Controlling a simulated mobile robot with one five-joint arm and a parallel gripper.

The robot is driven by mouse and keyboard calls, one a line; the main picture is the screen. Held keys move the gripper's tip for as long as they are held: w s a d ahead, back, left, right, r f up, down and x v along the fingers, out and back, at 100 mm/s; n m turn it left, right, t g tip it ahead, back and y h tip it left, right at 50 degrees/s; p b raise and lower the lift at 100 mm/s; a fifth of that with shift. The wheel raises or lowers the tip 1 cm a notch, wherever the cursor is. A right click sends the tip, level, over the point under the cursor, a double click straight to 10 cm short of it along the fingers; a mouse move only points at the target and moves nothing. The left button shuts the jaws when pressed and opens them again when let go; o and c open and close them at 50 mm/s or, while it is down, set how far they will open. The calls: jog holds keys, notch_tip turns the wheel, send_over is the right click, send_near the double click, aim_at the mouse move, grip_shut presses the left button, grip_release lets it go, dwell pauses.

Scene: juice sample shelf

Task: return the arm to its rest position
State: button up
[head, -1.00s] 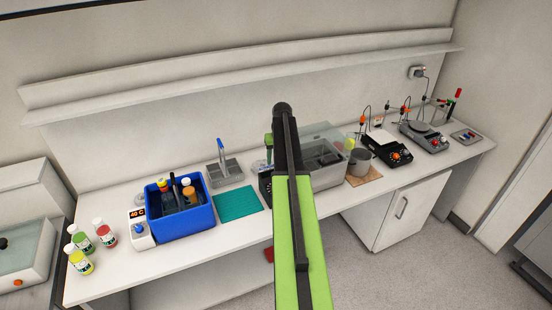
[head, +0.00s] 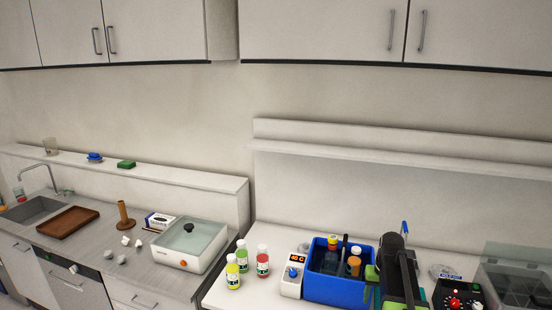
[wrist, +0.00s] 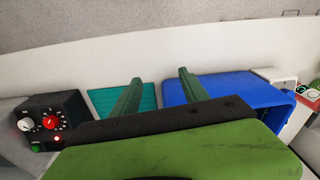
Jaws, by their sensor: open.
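My gripper (wrist: 160,88) shows in the wrist view as two green fingers spread apart with nothing between them. It is above the white bench, with the teal mat (wrist: 108,102) below and behind the left finger and the blue tub (wrist: 235,88) behind and right of the right finger. In the head view my dark and green arm (head: 398,272) shows at the lower right, just right of the blue tub (head: 338,291). The fingertips are hard to make out there.
Bottles with green, red and yellow labels, such as the red one (head: 262,263), stand left of the tub by a temperature controller (head: 292,275). A black box with knobs (head: 459,294) is right of my arm. A white water bath (head: 190,245) and a brown tray (head: 68,222) are farther left.

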jog(key=s+a+f+n+b, duration=0.1)
jog(key=s+a+f+b, duration=0.1)
jog(key=a, duration=0.5)
jog(key=s+a+f+n+b, duration=0.1)
jog(key=s+a+f+b, duration=0.2)
jog(key=a, duration=0.5)
jog(key=s+a+f+n+b, duration=0.1)
jog(key=s+a+f, duration=0.3)
jog(key=a, duration=0.4)
jog(key=shift+s+a+f+g+b, duration=0.15)
jog(key=shift+f+g+b, duration=0.15)
jog(key=shift+f+b, duration=0.5)
